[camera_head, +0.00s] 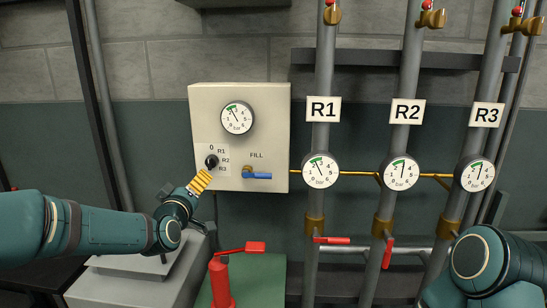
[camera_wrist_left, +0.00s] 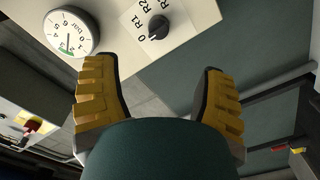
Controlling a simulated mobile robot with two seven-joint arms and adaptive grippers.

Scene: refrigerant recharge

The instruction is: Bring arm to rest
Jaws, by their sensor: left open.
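My left gripper (camera_head: 200,182) is in front of the lower left of the beige control box (camera_head: 270,110), just below the black selector knob (camera_head: 211,161). In the left wrist view its two yellow ribbed fingers (camera_wrist_left: 157,85) are spread apart with nothing between them. The knob (camera_wrist_left: 158,27) shows beyond the fingertips, apart from them. Its labels read 0, R1, R2 and R3; I cannot tell for sure which one it points at. My right arm shows only as a teal link at the lower right; its gripper is out of view.
The box carries a round gauge (camera_head: 238,117) and a blue FILL lever (camera_head: 257,175). Three grey pipes with gauges (camera_head: 320,170) and red-handled valves (camera_head: 332,240) stand to the right. A red pump-like device with a lever (camera_head: 222,280) stands below the box, near my left wrist.

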